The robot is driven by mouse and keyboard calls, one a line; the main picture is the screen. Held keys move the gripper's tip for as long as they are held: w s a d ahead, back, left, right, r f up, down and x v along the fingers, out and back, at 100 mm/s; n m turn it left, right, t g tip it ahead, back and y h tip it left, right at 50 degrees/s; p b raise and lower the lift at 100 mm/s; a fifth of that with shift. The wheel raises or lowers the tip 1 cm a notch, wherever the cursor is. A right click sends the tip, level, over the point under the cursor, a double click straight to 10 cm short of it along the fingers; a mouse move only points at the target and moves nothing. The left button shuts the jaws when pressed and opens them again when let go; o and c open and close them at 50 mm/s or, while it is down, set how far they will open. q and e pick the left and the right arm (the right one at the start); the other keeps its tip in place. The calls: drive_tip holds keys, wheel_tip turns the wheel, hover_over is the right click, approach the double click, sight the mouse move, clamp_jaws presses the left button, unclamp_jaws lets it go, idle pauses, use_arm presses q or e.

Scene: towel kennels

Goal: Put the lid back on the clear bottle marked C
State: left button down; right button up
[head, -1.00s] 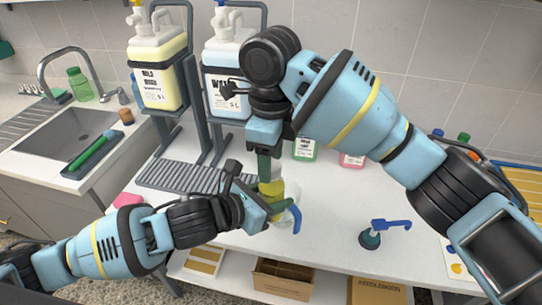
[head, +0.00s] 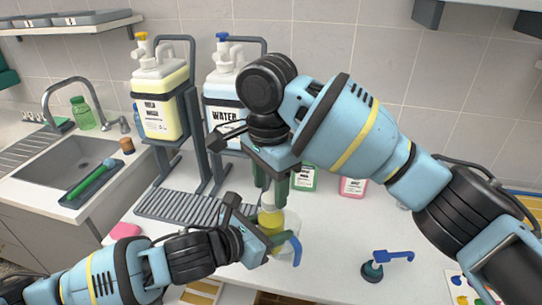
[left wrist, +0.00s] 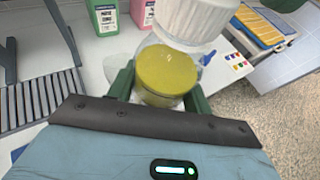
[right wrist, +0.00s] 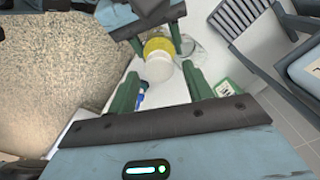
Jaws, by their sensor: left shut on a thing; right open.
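My left gripper (left wrist: 158,88) is shut on a clear bottle with yellow contents (left wrist: 168,75), which it holds upright above the counter. The bottle also shows in the head view (head: 270,219). No letter C is readable on the bottle.
A clear vessel with a blue handle-like part (head: 296,247) is beside the bottle. Large yellow (head: 160,105) and water jugs (head: 222,90) stand on racks behind. The counter's right side is mostly clear.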

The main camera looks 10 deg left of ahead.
drive_tip(key=n, duration=0.3)
drive_tip(key=r+n, duration=0.1)
drive_tip(key=n, duration=0.7)
drive_tip(key=shift+r, duration=0.25)
drive_tip(key=n, duration=0.4)
drive_tip(key=shift+r+n, duration=0.3)
drive_tip(key=n, duration=0.6)
drive_tip(key=shift+r, duration=0.4)
drive_tip(key=n, duration=0.4)
drive_tip(key=shift+r+n, duration=0.35)
drive_tip(key=shift+n, duration=0.05)
drive_tip(key=n, duration=0.3)
drive_tip(key=r+n, duration=0.1)
drive_tip(key=n, duration=0.8)
drive_tip(key=shift+r, duration=0.35)
drive_tip(key=n, duration=0.6)
drive_tip(key=shift+d+r, duration=0.1)
drive_tip(key=shift+r, duration=0.3)
drive_tip(key=shift+f, duration=0.1)
